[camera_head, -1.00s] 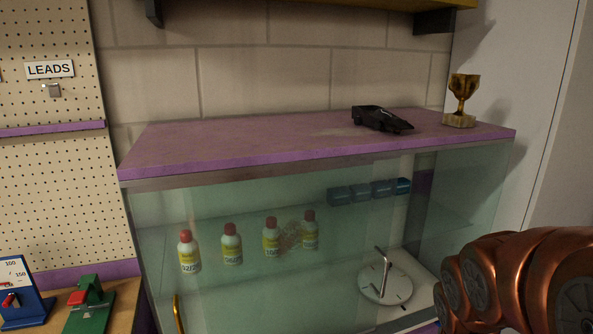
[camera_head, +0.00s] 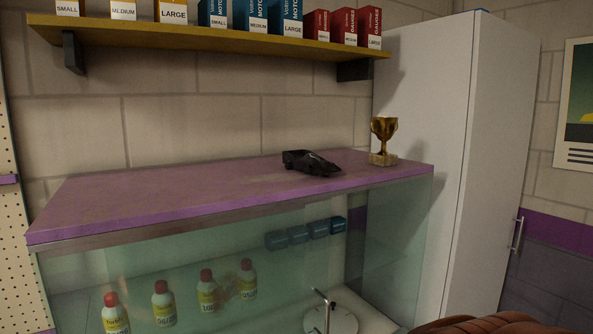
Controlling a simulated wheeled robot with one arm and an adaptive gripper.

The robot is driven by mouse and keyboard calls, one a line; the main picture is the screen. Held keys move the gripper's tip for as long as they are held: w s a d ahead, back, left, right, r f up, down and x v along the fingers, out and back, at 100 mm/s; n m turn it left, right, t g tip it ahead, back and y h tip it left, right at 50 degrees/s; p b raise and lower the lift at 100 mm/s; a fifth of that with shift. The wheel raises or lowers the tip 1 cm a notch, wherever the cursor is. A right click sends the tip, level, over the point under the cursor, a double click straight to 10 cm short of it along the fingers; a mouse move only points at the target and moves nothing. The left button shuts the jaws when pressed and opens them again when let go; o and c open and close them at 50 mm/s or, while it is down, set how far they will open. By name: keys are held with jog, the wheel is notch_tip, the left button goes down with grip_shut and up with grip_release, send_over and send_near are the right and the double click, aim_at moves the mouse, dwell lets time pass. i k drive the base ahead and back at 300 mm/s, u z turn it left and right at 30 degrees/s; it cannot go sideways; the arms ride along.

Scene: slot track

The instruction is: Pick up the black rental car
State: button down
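The black car (camera_head: 311,163) sits on the purple top of the glass display case (camera_head: 150,204), toward its right end. It is low and wedge-shaped, and nothing touches it from above. My gripper is out of the picture.
A gold trophy (camera_head: 383,140) stands just right of the car. A yellow shelf (camera_head: 210,44) with several boxes hangs above. Bottles (camera_head: 163,304) and blue boxes (camera_head: 298,234) are inside the glass case. A tall white cabinet (camera_head: 430,120) stands at the right. The counter's left part is clear.

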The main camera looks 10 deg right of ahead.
aim_at(306, 161)
jog(key=z, duration=1.05)
jog(key=k, duration=1)
jog(key=u, duration=1.2)
jog(key=i, duration=0.5)
jog(key=u, duration=0.05)
